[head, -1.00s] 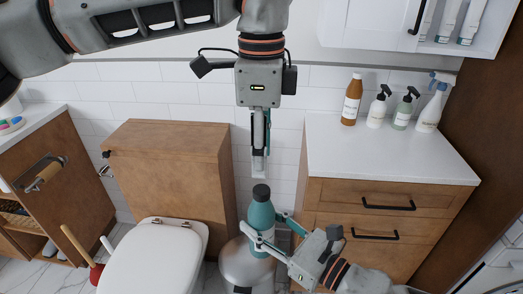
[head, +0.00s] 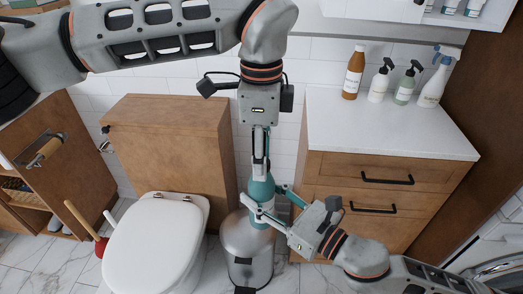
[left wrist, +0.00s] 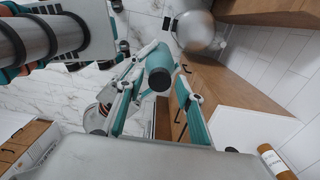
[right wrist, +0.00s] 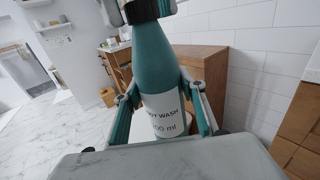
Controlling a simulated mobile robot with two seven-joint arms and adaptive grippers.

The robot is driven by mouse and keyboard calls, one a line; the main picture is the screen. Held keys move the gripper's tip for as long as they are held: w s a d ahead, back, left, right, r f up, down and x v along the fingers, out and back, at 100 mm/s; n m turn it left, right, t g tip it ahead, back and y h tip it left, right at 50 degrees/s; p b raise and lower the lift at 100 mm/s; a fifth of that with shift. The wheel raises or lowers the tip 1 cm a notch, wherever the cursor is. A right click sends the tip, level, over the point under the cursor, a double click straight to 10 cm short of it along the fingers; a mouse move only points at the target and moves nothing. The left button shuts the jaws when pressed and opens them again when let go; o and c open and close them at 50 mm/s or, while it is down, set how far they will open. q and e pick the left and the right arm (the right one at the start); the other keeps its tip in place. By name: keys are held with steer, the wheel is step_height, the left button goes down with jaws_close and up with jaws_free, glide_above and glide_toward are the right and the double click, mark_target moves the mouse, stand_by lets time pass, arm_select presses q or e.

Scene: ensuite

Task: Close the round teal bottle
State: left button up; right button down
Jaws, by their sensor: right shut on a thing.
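The round teal bottle (head: 262,188) stands upright in my right gripper (head: 263,214), which is shut around its body. The right wrist view shows the bottle (right wrist: 160,65) with its white label and a black cap (right wrist: 140,10) on top. My left gripper (head: 260,165) points straight down over the bottle top. In the left wrist view, the cap (left wrist: 158,79) lies between the spread fingers of my left gripper (left wrist: 160,82), which look open around it. In the head view these fingers hide the cap. Whether they touch it is unclear.
A metal bin (head: 248,245) stands below the bottle. A white toilet (head: 155,245) is at left. A white counter (head: 390,130) at right bears several bottles, including an amber one (head: 353,75). A wooden cabinet (head: 170,135) stands behind the toilet.

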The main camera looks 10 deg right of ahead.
arm_select(q)
jaws_close()
